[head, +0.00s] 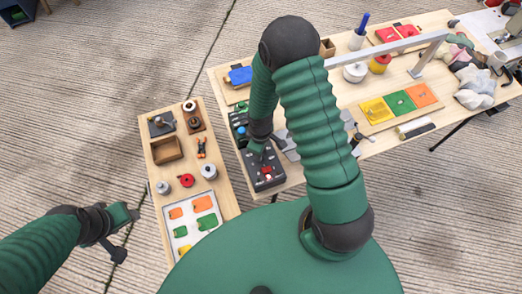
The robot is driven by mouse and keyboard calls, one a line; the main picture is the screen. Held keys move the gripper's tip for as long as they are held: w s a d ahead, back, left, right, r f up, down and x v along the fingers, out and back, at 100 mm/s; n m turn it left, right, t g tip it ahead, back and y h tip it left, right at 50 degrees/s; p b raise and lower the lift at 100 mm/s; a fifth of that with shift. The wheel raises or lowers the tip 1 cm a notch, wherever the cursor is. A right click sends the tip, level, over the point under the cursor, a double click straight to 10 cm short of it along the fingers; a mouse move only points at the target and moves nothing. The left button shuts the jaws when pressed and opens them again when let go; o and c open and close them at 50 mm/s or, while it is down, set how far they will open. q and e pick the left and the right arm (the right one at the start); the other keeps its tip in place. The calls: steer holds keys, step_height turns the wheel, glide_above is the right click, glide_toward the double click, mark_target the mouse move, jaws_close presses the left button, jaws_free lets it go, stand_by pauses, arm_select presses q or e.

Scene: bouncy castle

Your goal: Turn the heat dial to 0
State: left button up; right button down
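A dark control box (267,184) with a red part and small knobs on top sits at the near left corner of the large wooden table. The heat dial is too small to pick out for certain among them. My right gripper (257,148) reaches down from above over the back of this box, partly covering it. Its fingers are small and partly hidden, so I cannot tell whether they are open or touching a knob. My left gripper (124,234) is open and empty, over the floor left of the small wooden table.
The small table (229,206) holds a white tray (169,239) with coloured cards, reels, a wooden box and pliers. The large table (331,147) carries coloured panels (401,102), a grey rail (385,48) and crumpled cloth (475,86). Floor shows between the tables.

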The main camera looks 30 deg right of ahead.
steer(key=shift+w+r, duration=0.1)
steer(key=shift+w, duration=0.25)
steer(key=c, duration=1.1)
jaws_free()
steer(key=shift+o, duration=0.2)
steer(key=shift+s, duration=0.1)
step_height(320, 180, up, 16)
steer(key=shift+r+p, duration=0.25)
steer(key=shift+p, duration=0.15)
